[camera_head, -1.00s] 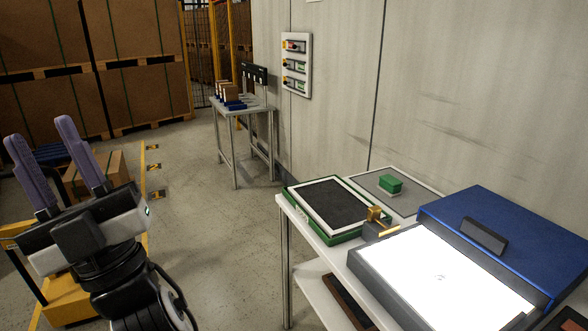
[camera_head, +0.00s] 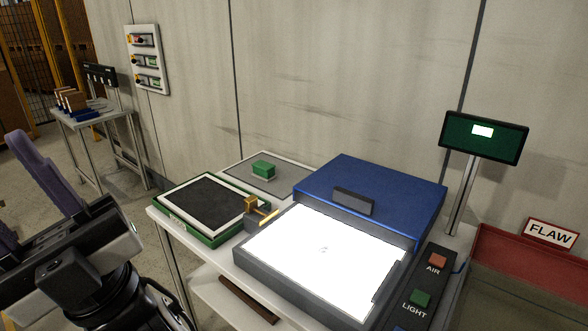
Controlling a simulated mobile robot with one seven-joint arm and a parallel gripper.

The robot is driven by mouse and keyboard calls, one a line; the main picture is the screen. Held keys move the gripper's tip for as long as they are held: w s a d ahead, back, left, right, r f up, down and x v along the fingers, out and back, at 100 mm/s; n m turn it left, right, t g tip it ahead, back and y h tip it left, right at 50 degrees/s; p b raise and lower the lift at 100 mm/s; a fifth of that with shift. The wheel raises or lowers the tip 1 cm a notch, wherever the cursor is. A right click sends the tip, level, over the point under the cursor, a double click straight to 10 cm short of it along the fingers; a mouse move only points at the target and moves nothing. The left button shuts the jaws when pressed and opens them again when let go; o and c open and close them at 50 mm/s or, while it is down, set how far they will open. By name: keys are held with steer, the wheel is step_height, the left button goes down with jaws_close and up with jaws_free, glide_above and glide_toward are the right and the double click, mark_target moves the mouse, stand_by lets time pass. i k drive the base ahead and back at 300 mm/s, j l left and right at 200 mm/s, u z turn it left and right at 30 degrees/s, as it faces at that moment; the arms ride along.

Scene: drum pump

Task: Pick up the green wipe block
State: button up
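The green wipe block (camera_head: 263,168) sits on a small pale base on a grey, white-edged mat (camera_head: 290,183) at the back of the bench, near the wall. My gripper (camera_head: 18,140) is at the left edge of the view, pointing up, well left of the bench and far from the block. One purple finger shows whole; the other is cut off by the picture edge. No object shows against the visible finger, and the gap beside it is empty.
Floor is free left of the bench.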

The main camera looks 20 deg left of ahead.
mark_target(263, 170)
steer(key=j+z, duration=0.4)
steer(key=j, duration=0.6)
steer(key=j+z, duration=0.15)
steer(key=j, duration=0.9)
steer(key=j+z, duration=0.1)
steer(key=j, duration=0.9)
steer(key=i+j, duration=0.1)
steer(key=j, duration=0.55)
steer(key=i+j, duration=0.15)
steer(key=j, duration=0.2)
steer(key=i+j, duration=0.1)
steer(key=i, duration=0.5)
